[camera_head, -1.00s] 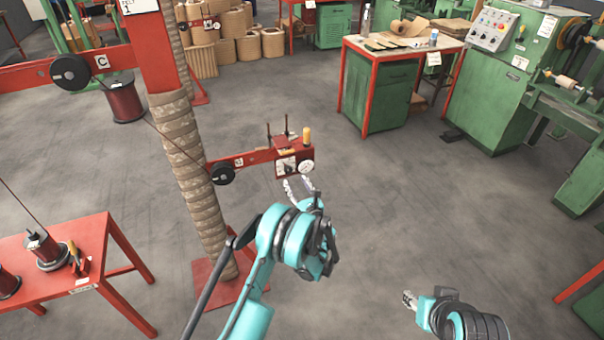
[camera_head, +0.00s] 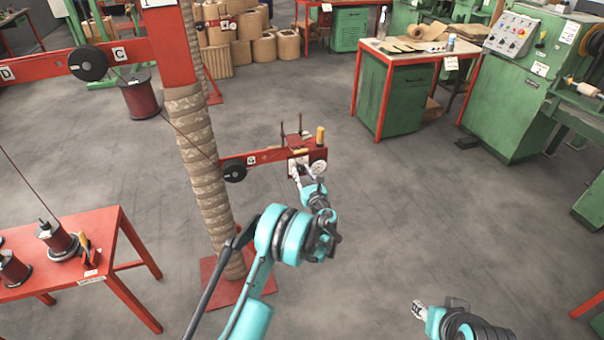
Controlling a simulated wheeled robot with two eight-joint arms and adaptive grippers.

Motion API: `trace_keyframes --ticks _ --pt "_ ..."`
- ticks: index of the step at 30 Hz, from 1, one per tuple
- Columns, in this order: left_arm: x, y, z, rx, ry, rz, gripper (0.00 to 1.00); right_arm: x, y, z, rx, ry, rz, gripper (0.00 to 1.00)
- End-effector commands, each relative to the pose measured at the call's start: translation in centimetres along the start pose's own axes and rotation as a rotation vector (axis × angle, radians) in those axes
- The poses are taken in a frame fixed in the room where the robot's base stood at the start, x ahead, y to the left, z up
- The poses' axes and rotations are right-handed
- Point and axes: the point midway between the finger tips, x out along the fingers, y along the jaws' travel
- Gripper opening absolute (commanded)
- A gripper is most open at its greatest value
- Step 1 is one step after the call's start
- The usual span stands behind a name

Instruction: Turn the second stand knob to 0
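The red stand (camera_head: 268,156) has a wrapped column (camera_head: 205,165) and a side arm that reaches right. At the arm's end is a small box with a white plate and a round pale dial or knob (camera_head: 319,167). A yellow-topped peg (camera_head: 320,135) stands above it. My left gripper (camera_head: 300,172) is at the front of this box, just left of the round dial. Its fingers look apart; whether they touch a knob is too small to tell. My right gripper (camera_head: 416,306) is low at the right, away from the stand, its fingers too small to judge.
A red table (camera_head: 100,225) with wire spools stands at the left. A red-framed workbench (camera_head: 400,55) and green machines (camera_head: 510,95) stand at the back right. Rolls of brown material (camera_head: 265,45) are at the back. The floor right of the stand is clear.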

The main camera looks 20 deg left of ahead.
Motion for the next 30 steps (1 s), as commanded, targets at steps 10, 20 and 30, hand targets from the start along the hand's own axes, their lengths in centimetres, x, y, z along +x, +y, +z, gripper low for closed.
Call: trace_keyframes --ticks 10,20,30 --pt "0.00 0.00 0.00 -0.039 0.000 0.000 0.00 0.00 0.00 0.00 0.000 0.000 0.000 0.40" --pt "0.00 -0.04 0.00 -0.252 0.000 0.000 0.00 0.00 0.00 0.00 0.000 0.000 0.000 0.40" --pt "-0.01 -0.09 0.01 -0.573 0.000 0.000 0.00 0.00 0.00 0.01 0.000 0.000 0.000 0.40"
